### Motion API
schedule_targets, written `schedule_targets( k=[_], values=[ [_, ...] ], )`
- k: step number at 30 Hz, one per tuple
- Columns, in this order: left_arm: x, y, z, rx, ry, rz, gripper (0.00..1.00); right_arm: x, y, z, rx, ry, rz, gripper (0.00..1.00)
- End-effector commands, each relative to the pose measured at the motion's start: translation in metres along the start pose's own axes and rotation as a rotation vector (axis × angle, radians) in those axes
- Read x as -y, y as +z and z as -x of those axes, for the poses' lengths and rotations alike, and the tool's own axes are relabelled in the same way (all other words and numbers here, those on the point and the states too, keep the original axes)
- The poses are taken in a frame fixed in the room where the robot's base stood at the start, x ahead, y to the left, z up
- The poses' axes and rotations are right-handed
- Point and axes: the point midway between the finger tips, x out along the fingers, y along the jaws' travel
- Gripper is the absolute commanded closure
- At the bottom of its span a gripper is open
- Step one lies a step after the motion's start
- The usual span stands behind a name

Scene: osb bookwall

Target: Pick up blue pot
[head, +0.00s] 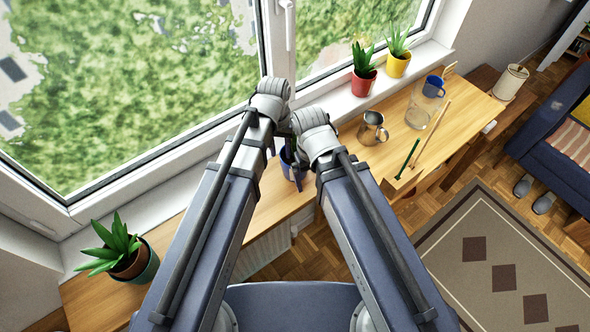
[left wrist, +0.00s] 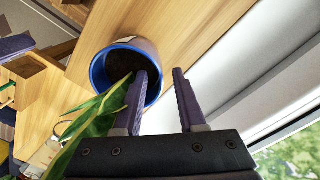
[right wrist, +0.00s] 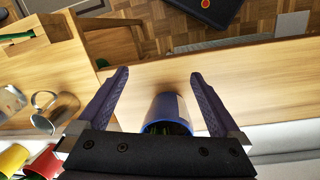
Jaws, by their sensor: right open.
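The blue pot (head: 287,159) stands on the wooden ledge below the window, partly hidden by my wrists in the head view. In the left wrist view the pot (left wrist: 120,66) shows its blue rim, dark soil and long green leaves. My left gripper (left wrist: 160,72) is open; one finger overlaps the pot's opening and the other is outside, with the near rim between them. In the right wrist view the pot (right wrist: 166,106) lies between the spread fingers of my right gripper (right wrist: 159,73), which is open and appears apart from it. Contact is hard to judge.
A potted plant (head: 135,262) stands at the ledge's left end. A metal mug (head: 372,130), a glass jar (head: 418,117) and a green pencil (head: 407,160) are to the right. Red (head: 363,84) and yellow (head: 397,66) pots sit on the sill. The window is close behind.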

Motion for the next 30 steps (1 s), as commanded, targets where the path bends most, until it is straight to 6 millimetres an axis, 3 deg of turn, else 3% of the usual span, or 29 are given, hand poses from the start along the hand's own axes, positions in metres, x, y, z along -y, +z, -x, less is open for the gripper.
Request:
schedule_targets(
  k=[1,9,20,30],
  values=[
    [0.0001,0.0,-0.0088,0.0,0.0,0.0,0.6,0.0008,-0.0005,-0.0087,0.0,0.0,0.0,0.0],
    [0.0,-0.0001,-0.0076,0.0,0.0,0.0,0.6,0.0007,-0.0004,-0.0076,0.0,0.0,0.0,0.0],
    [0.0,-0.0001,-0.0076,0.0,0.0,0.0,1.0,0.0007,-0.0005,-0.0076,0.0,0.0,0.0,0.0],
    [0.0,0.0,-0.0077,0.0,0.0,0.0,1.0,0.0007,-0.0005,-0.0076,0.0,0.0,0.0,0.0]
  ],
)
